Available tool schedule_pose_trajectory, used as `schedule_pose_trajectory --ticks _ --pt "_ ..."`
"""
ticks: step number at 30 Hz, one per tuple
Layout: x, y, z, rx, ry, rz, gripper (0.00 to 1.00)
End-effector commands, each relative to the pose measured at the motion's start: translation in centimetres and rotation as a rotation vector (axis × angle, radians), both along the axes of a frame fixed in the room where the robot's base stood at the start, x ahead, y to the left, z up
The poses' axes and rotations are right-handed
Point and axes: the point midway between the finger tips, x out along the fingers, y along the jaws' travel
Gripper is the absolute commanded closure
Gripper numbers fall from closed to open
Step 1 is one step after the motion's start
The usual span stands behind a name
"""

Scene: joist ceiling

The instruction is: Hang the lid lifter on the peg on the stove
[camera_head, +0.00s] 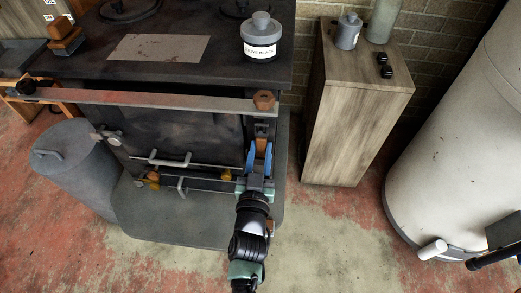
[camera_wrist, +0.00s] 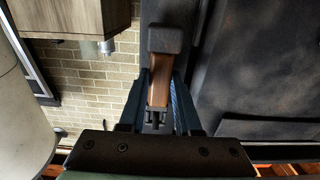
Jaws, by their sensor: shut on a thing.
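My gripper (camera_head: 260,148) is at the right front of the dark stove (camera_head: 190,70), its blue fingers pointing up and away. The fingers are shut on the lid lifter (camera_wrist: 159,75), which shows in the wrist view as a brown wooden grip with a dark block at its far end. In the head view only a small brown part shows between the fingers. A dark fitting stands just beyond the fingertips, below the brown end piece of the front rail (camera_head: 150,96). I cannot make out which part is the peg; the gripper and lifter may hide it.
A labelled grey canister (camera_head: 261,38) stands on the stove top. A wooden cabinet (camera_head: 345,130) stands to the right, beside a large pale tank (camera_head: 460,120). A grey lidded bin (camera_head: 75,165) is at the left.

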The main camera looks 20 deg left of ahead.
Motion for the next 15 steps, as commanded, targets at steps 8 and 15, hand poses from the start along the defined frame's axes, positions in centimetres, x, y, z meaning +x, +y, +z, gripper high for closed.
schedule_pose_trajectory --ticks 8,15 --pt "0.05 -0.01 -0.19 0.002 -0.004 -0.001 1.00" --pt "0.03 -0.01 -0.19 0.002 -0.003 -0.001 0.64"
